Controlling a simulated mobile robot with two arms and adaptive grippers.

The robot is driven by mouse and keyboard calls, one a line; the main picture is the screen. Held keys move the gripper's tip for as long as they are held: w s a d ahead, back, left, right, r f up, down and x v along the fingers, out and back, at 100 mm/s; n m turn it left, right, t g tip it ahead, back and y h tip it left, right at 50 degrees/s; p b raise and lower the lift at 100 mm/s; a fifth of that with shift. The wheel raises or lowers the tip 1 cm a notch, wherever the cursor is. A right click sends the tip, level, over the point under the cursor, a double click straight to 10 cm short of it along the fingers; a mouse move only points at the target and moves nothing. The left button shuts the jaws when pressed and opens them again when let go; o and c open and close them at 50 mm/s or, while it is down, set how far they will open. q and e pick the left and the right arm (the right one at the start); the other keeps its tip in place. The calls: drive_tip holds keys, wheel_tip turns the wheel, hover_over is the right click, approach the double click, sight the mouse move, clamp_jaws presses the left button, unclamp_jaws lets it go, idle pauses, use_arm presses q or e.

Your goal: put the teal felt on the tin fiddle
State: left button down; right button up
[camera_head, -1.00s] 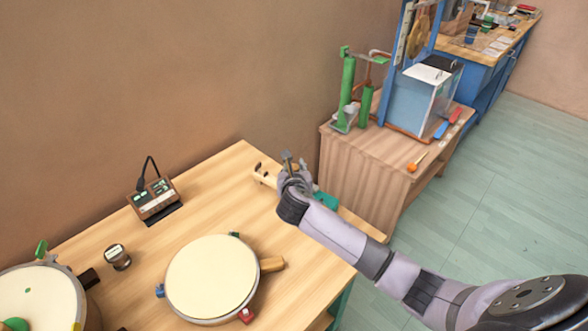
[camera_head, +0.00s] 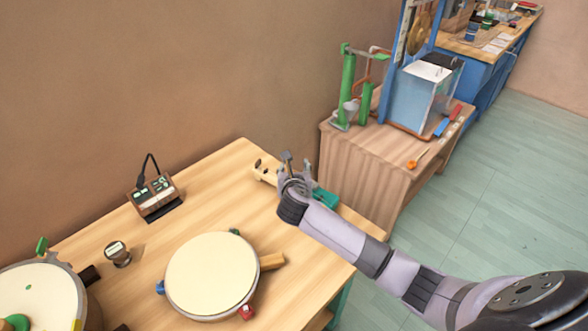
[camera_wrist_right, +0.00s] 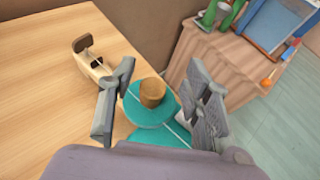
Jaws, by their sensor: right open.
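A teal piece (camera_wrist_right: 148,112) with a brown cylindrical knob (camera_wrist_right: 152,92) on top lies on the table in the right wrist view, likely the teal felt. More teal shows below it, and a teal part (camera_head: 326,198) shows beside my gripper in the head view. My right gripper (camera_wrist_right: 158,85) is open, its fingers on either side of the knob and apart from it; in the head view it (camera_head: 293,168) is over the table's far right corner. A pale wooden piece (camera_head: 265,172) with dark parts sits just left of it. I cannot tell which thing is the tin fiddle. My left gripper is not in view.
A round drum (camera_head: 212,273) with a wooden handle stands mid-table (camera_head: 235,190), another drum (camera_head: 40,298) at the left. A small control box (camera_head: 155,197) and a small round jar (camera_head: 117,254) stand near the wall. A wooden cabinet (camera_head: 365,165) adjoins the table's right side.

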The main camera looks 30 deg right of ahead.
drive_tip(key=shift+r, duration=0.1)
drive_tip(key=shift+r, duration=0.25)
drive_tip(key=v, duration=1.2)
drive_tip(key=shift+r, duration=0.2)
drive_tip(key=shift+s+f, duration=0.1)
